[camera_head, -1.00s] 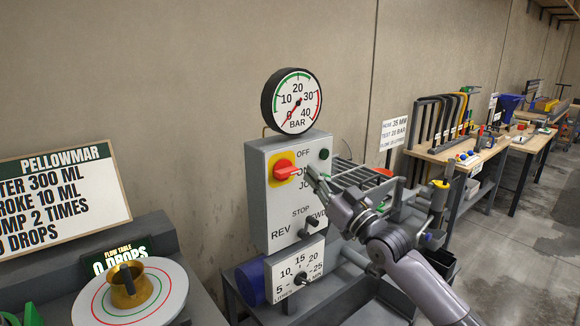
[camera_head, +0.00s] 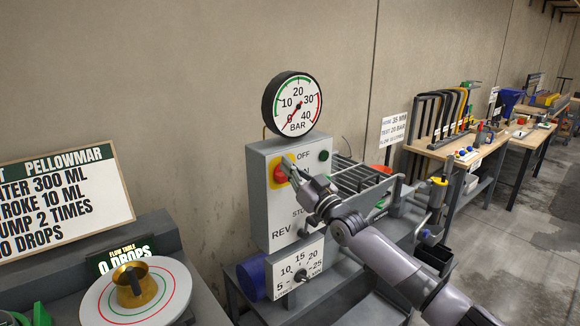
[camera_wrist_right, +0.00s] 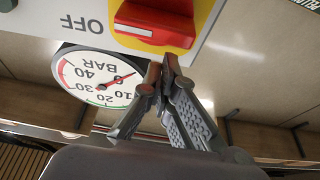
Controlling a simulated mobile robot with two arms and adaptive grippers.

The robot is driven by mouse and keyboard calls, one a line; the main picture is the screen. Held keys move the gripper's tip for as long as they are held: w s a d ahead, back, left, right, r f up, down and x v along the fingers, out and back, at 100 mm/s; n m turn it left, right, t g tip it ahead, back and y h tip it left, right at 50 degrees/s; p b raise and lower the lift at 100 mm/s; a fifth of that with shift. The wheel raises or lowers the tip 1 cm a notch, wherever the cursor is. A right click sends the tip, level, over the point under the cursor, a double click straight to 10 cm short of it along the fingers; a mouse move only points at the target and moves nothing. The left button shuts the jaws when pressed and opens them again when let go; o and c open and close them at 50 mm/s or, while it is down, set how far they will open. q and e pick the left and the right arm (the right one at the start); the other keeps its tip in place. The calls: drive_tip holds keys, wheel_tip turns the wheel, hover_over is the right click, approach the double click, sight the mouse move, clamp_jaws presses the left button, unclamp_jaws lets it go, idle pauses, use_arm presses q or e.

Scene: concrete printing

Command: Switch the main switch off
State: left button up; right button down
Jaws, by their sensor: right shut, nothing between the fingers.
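The main switch (camera_head: 278,174) is a red rotary handle on a yellow plate, on the front of a grey control box (camera_head: 262,212). The word OFF is at its upper right. My right gripper (camera_head: 289,161) is shut and empty, its fingertips in front of the handle's right side and hiding part of it. The wrist view shows the red handle (camera_wrist_right: 155,20) upside down, with the closed fingertips (camera_wrist_right: 160,72) right at its edge; I cannot tell whether they touch. The handle's exact angle is partly hidden. My left gripper is not in view.
A pressure gauge (camera_head: 292,104) stands on top of the box, its needle near 0. A green button (camera_head: 323,155) is right of OFF. A flow table (camera_head: 140,292) with a brass ring is at lower left. Workbenches (camera_head: 455,150) stand at the right.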

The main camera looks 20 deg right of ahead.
drive_tip(key=shift+f, duration=0.6)
drive_tip(key=shift+s, duration=0.1)
drive_tip(key=shift+f+n+b, duration=0.1)
drive_tip(key=shift+n+b, duration=0.3)
drive_tip(key=shift+n, duration=0.1)
